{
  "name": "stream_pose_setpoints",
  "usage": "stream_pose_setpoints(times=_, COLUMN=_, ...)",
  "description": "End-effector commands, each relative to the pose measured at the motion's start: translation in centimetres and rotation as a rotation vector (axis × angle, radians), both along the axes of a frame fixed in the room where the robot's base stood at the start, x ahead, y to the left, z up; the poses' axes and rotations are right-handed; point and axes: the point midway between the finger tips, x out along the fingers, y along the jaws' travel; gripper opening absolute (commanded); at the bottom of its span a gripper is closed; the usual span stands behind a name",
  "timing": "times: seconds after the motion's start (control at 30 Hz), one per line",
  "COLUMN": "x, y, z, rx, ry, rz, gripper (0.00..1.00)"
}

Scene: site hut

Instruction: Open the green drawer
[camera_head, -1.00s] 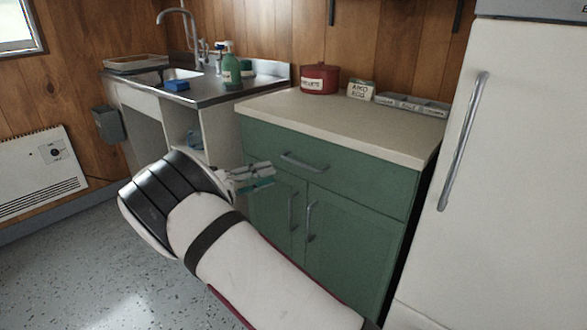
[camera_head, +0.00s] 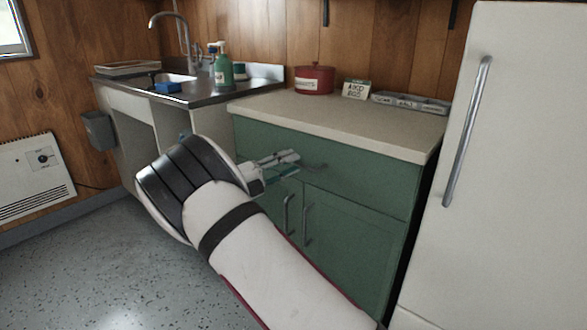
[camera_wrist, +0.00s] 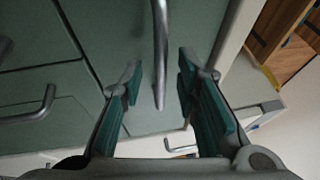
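The green drawer (camera_head: 350,174) is the wide front at the top of the green cabinet, under the pale countertop, and looks shut. Its bar handle (camera_head: 314,165) is partly hidden by my gripper (camera_head: 297,164) in the head view. In the wrist view the handle (camera_wrist: 160,50) runs down from the top edge and its end lies between the fingers of my gripper (camera_wrist: 158,85). The fingers are apart, with a gap on both sides of the handle. I cannot tell whether the handle is as deep as the fingertips.
Two cabinet doors (camera_head: 345,235) with upright handles are below the drawer. A white fridge (camera_head: 510,150) stands close at the right. The countertop (camera_head: 340,120) holds a red tin (camera_head: 314,80), a small sign and a grey tray. A sink unit is at the left.

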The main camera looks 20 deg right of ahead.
Motion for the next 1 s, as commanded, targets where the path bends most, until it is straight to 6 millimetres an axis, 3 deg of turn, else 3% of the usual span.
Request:
stream_pose_setpoints(times=0.2, x=0.4, y=-1.5, z=0.2, rx=0.001, ry=0.000, rz=0.001, gripper=0.29)
stream_pose_setpoints(times=0.5, x=0.4, y=-1.7, z=0.3, rx=0.000, ry=0.000, rz=0.001, gripper=0.29)
stream_pose_setpoints(times=0.63, x=0.4, y=-1.7, z=0.3, rx=0.000, ry=0.000, rz=0.001, gripper=0.00)
stream_pose_setpoints(times=1.0, x=0.4, y=-1.7, z=0.3, rx=0.001, ry=0.000, rz=0.001, gripper=0.00)
